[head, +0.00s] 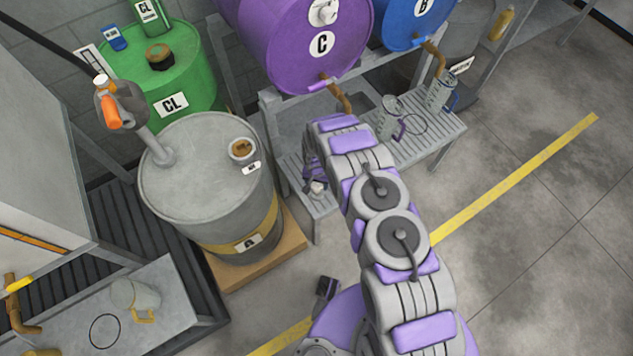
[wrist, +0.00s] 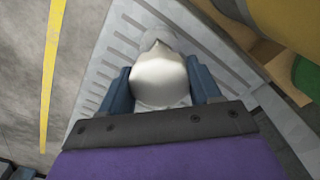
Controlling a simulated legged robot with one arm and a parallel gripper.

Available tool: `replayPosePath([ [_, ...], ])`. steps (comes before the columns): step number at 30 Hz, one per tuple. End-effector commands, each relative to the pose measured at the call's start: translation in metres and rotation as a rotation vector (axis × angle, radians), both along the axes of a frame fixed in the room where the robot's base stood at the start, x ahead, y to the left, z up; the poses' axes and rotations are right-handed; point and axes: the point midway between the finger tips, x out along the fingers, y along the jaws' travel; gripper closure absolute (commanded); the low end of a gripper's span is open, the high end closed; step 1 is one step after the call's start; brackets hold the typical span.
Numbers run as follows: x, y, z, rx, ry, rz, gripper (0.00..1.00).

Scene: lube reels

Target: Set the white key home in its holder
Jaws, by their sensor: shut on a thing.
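My gripper (wrist: 162,85) is shut on a pale white, rounded piece, which I take to be the white key (wrist: 158,72). The key fills the space between the two blue-grey fingers in the wrist view, with slatted metal behind it. In the head view my gripper (head: 314,172) is at the left end of the slatted bench, beside the grey drum, and a small bit of the white key (head: 318,187) shows below it. My arm and fingers hide the rest. I cannot make out the key's holder for certain in either view.
The slatted bench (head: 437,137) holds clear jugs (head: 390,115) at its right. A purple drum C (head: 285,35) with a tap hangs above it. The grey drum (head: 195,190) stands close on the left, a green drum (head: 185,75) behind. Floor at right is clear.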

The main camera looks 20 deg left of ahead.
Motion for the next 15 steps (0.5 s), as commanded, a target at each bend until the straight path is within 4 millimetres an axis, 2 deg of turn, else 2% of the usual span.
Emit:
replayPosePath([
  [5, -0.0003, -0.0003, -0.0009, -0.001, 0.001, 0.0, 0.7],
  [6, -0.0003, -0.0003, -0.001, -0.001, 0.001, 0.0, 0.35],
  [15, -0.0006, -0.0002, -0.0008, -0.001, 0.001, 0.0, 0.08],
])
